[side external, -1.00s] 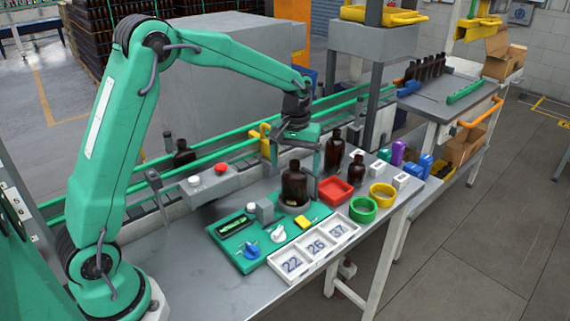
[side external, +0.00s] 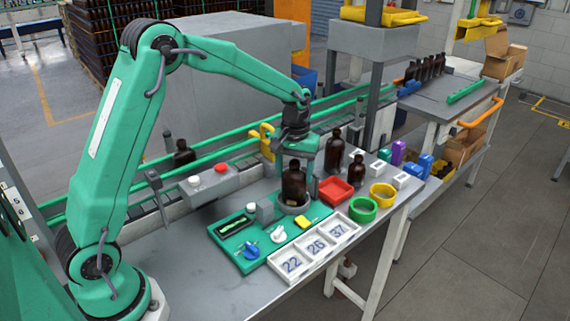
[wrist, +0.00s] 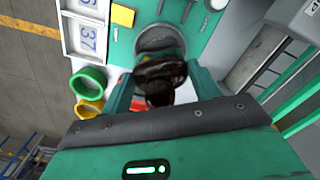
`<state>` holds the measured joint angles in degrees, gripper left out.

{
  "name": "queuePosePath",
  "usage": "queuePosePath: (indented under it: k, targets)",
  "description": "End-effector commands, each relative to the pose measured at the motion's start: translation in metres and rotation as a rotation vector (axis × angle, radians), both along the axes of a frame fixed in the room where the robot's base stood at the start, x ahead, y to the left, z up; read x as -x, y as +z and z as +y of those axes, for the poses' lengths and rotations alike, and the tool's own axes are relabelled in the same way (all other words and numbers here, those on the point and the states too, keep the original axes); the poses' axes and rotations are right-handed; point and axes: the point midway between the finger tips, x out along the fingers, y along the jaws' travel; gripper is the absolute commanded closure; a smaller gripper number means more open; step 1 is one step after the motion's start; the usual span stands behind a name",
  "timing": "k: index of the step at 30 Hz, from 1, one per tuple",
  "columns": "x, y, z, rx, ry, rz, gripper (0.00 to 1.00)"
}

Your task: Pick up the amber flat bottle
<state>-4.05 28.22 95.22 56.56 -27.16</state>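The amber flat bottle (side external: 294,183), dark brown, stands upright over a round grey holder (side external: 292,208) at the edge of the green board. My gripper (side external: 297,172) is above and around it, pointing down, with one finger along its right side. In the wrist view the bottle (wrist: 160,76) fills the space between the fingers of my gripper (wrist: 160,84), which appear to be against its two sides. The lower end of the bottle is partly hidden by the holder's rim.
Two other dark bottles, a taller one (side external: 334,153) and a shorter one (side external: 356,169), stand close on the right. A red tray (side external: 336,189), green ring (side external: 363,210), yellow ring (side external: 382,195) and white numbered tray (side external: 314,248) lie nearby. The table's front left is clear.

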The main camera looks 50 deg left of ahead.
Motion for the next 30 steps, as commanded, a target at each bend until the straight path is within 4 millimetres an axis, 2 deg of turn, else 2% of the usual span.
queuePosePath:
  k: [1, 5, 17, 26, 30]
  targets:
    - [0.000, 0.000, 0.000, 0.000, 0.000, 0.000, 0.58]
    - [0.000, 0.000, 0.000, -0.001, 0.000, -0.001, 0.83]
    - [-0.001, 0.007, 0.000, -0.001, 0.000, -0.003, 0.84]
    - [-0.001, 0.042, 0.000, 0.000, 0.000, -0.004, 0.84]
    - [0.010, 0.055, -0.021, 0.000, -0.004, -0.002, 0.84]
